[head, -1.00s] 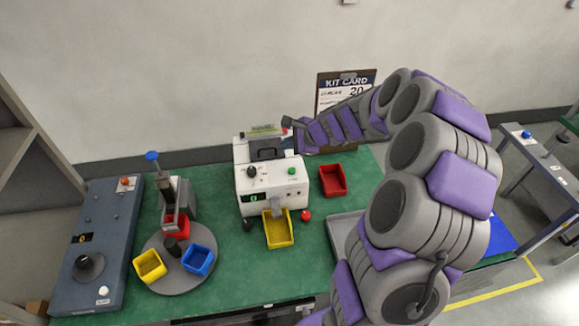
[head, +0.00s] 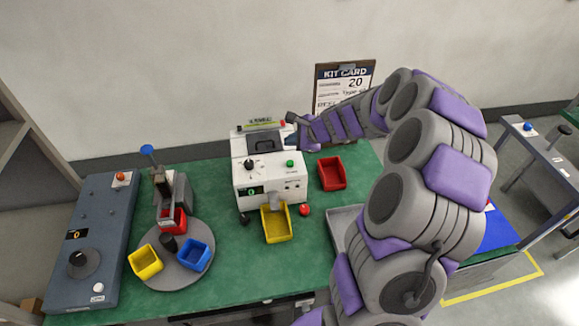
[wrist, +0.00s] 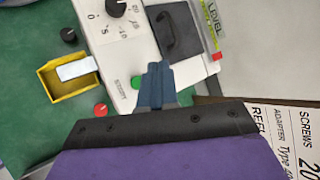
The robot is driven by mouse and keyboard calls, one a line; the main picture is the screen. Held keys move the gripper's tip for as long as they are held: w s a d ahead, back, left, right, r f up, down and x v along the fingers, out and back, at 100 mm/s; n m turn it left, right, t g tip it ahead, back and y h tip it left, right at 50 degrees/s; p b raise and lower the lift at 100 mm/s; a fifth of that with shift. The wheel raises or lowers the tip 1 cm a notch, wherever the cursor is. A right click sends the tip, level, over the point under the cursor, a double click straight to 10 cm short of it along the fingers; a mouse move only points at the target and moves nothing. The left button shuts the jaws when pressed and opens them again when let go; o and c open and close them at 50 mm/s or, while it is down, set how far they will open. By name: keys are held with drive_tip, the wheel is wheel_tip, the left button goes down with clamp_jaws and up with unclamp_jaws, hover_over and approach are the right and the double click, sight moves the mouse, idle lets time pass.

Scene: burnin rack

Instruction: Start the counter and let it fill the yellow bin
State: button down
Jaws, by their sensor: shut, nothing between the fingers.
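The white counter (head: 269,183) stands at the back middle of the green table. It has a black dial (head: 249,164), a green button (head: 290,163) and a small display (head: 251,191) that seems to read 0. The yellow bin (head: 281,237) sits under its front chute and looks empty; it also shows in the wrist view (wrist: 51,88). In the wrist view my shut, empty gripper (wrist: 155,72) overlaps the counter top, close to the green button (wrist: 136,82). Whether it touches cannot be told.
A kit card (head: 329,95) reading 20 stands behind. A red bin (head: 332,174) is right of the counter, with a red knob (head: 304,210) near the yellow bin. A turntable (head: 176,276) with small bins and a grey control panel (head: 101,235) are at left.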

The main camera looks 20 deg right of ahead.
sight(292, 164)
wheel_tip(292, 164, down, 4)
drive_tip(key=b, duration=0.3)
drive_tip(key=shift+d, duration=0.15)
drive_tip(key=shift+f+b, duration=0.45)
drive_tip(key=shift+f, duration=0.6)
drive_tip(key=shift+f, duration=0.15)
idle(0.8)
drive_tip(key=shift+f, duration=0.2)
drive_tip(key=shift+f, duration=0.45)
idle(0.8)
drive_tip(key=shift+r, duration=0.1)
drive_tip(key=shift+r+p, duration=0.75)
drive_tip(key=shift+r, duration=0.05)
